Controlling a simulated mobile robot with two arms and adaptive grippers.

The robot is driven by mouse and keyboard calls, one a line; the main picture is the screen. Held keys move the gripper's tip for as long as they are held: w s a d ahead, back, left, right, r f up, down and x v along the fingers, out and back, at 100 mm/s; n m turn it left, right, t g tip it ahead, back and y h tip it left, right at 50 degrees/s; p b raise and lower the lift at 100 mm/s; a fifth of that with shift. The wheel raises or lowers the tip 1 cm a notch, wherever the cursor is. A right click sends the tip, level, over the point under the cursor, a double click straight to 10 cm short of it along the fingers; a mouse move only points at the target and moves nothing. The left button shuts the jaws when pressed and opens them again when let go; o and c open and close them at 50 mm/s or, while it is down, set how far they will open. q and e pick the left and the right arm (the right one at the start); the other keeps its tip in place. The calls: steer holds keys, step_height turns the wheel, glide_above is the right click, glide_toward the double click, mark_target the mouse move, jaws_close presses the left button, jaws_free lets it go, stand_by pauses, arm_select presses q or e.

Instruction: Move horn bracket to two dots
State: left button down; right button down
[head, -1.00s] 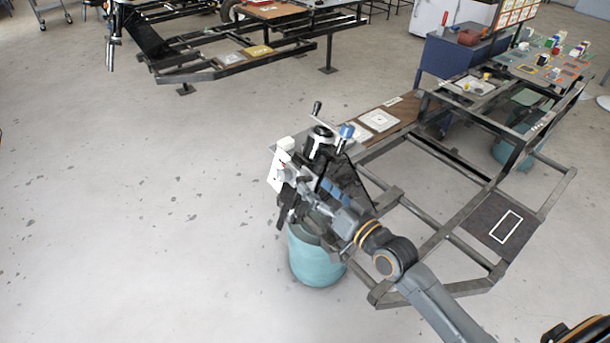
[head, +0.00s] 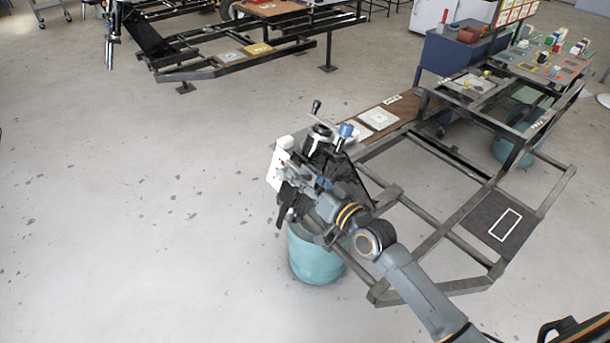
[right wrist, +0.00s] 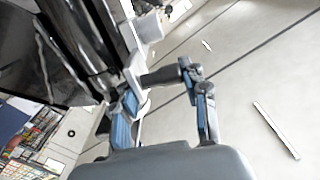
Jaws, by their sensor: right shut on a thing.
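My right gripper (head: 292,184) is at the near end of the dark frame, against the upright suspension assembly (head: 320,140). In the right wrist view, its blue-padded fingers (right wrist: 165,118) are beside the dark assembly and a narrow pale part (right wrist: 141,68). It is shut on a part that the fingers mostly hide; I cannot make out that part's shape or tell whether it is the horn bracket. White marked plates (head: 380,119) lie on the brown board behind the assembly; their marks are too small to read as two dots. My left gripper is out of view.
A teal drum (head: 315,258) stands under the frame end. A dark panel with a white rectangle (head: 504,225) lies on the frame's right side. A blue cabinet (head: 445,58) stands behind. The floor at left is clear.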

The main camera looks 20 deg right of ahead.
mark_target(285, 174)
steer(key=shift+s+a+f+b, duration=0.1)
steer(key=shift+a+f+b, duration=0.15)
steer(key=shift+a+f, duration=0.25)
steer(key=shift+s+a+f+b, duration=0.1)
steer(key=shift+a+f+b, duration=0.2)
steer(key=shift+f, duration=0.4)
steer(key=c, duration=1.1)
jaws_free()
steer(key=shift+o, duration=1.3)
steer(key=shift+a, duration=0.15)
steer(key=v, duration=1.2)
